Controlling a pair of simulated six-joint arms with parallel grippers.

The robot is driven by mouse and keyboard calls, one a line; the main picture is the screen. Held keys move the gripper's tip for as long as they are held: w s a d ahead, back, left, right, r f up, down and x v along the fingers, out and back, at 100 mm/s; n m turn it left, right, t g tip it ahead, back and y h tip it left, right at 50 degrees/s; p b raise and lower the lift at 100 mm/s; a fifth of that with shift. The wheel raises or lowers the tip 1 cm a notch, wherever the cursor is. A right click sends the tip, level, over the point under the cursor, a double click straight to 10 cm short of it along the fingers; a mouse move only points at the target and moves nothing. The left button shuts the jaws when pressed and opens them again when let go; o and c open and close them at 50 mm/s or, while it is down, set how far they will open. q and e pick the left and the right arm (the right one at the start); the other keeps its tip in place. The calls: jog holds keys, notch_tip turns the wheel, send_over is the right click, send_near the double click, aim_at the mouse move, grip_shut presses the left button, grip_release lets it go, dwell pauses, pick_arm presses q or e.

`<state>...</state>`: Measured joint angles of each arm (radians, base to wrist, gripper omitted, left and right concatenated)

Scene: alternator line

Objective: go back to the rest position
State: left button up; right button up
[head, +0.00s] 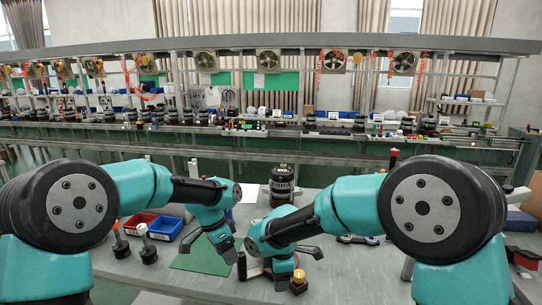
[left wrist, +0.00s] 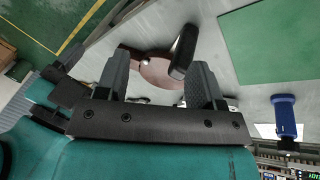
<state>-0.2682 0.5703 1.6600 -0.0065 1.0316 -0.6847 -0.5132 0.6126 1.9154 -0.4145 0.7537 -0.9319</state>
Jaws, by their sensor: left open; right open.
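My left gripper (head: 210,248) is over the green mat (head: 200,262) on the grey worktable, its jaws apart and nothing held between them. In the left wrist view its two dark fingers (left wrist: 160,82) stand wide apart. Beyond them are a reddish-brown rounded piece (left wrist: 152,72) and a dark bar. My right gripper (head: 300,262) is low over the table's middle, close to the left gripper, its jaws apart. A small dark block with a yellow knob (head: 298,277) is by its fingers; whether they touch I cannot tell.
An alternator (head: 282,180) stands behind the grippers. Red (head: 138,223) and blue (head: 165,228) bins and two upright handled tools (head: 147,250) are at the left. A wrench-like tool (head: 357,239) lies right of centre. Shelving with fans runs behind.

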pick_arm(q)
jog(key=s+a+f+n, duration=0.2)
jog(key=s+f, duration=0.1)
jog(key=f, duration=0.4)
jog(key=s+a+f+n+t+h, duration=0.1)
jog(key=s+a+f+n, duration=0.15)
jog(key=f, duration=0.45)
jog(key=s+a+f+n, duration=0.2)
jog(key=s+f+n, duration=0.15)
jog(key=f, duration=0.35)
pick_arm(e)
jog(key=s+d+f+m+y, duration=0.1)
jog(key=s+d+f+m, duration=0.3)
jog(key=f, duration=0.5)
jog(key=s+d+f+m+y, duration=0.2)
jog(key=s+f+m, duration=0.3)
jog(key=f, duration=0.5)
pick_arm(q)
jog(key=s+a+f+n+t, duration=0.1)
jog(key=s+f+n, duration=0.3)
jog(key=s+f, duration=0.9)
jog(key=shift+s+a+f+n+y, duration=0.35)
jog(key=shift+s+a, duration=0.3)
jog(key=shift+s, duration=0.6)
pick_arm(e)
jog(key=s+d+f+m, duration=1.1)
jog(key=s+d+m, duration=0.1)
jog(key=d, duration=0.3)
jog(key=shift+f+m, duration=0.3)
jog(key=shift+m, duration=0.3)
